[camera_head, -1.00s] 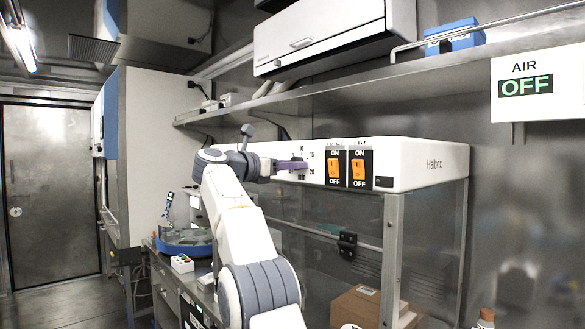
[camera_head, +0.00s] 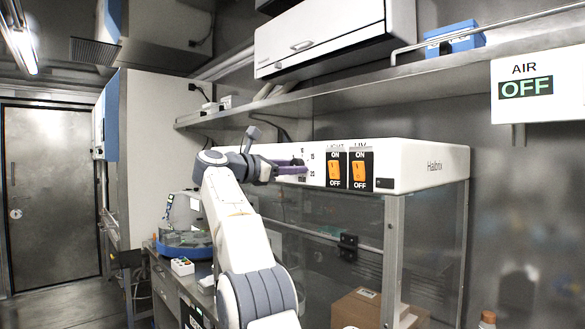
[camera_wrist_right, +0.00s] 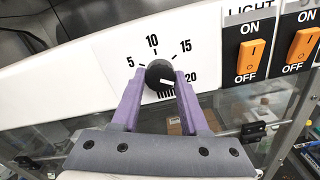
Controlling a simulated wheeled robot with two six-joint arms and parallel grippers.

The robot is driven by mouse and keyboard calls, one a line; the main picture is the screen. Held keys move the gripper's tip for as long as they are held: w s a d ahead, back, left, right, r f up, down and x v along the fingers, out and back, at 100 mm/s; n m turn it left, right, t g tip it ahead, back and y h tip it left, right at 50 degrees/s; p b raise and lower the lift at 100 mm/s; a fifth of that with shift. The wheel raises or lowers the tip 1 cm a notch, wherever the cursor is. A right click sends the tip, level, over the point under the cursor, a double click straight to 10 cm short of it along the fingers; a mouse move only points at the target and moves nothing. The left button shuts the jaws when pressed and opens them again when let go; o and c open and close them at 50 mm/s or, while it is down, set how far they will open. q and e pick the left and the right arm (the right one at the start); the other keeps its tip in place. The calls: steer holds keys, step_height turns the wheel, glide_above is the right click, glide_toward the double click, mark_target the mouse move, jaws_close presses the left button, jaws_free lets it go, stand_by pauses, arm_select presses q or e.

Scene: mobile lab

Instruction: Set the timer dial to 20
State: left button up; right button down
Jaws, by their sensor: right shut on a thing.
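The timer dial (camera_wrist_right: 160,75) is a round dark knob on the white front panel, with 5, 10, 15 and 20 printed around it. In the right wrist view its white pointer mark points right and slightly down, toward the 20 (camera_wrist_right: 190,78). My right gripper (camera_wrist_right: 163,78) is shut on the dial, with one purple finger on each side. In the head view my right gripper (camera_head: 300,166) reaches the panel from the left and partly hides the dial and its numbers. My left gripper is not in view.
Orange LIGHT (camera_head: 334,170) and UV (camera_head: 359,170) switches sit right of the dial. A metal shelf (camera_head: 350,92) runs above the white hood (camera_head: 430,165). A cardboard box (camera_head: 362,308) sits below, behind the clear panel. An AIR OFF sign (camera_head: 540,88) hangs at the right.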

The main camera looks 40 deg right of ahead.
steer(key=shift+c, duration=2.1)
jaws_free()
steer(key=a+b, duration=0.1)
steer(key=a, duration=0.9)
steer(key=shift+s+a, duration=0.25)
steer(key=shift+s, duration=0.15)
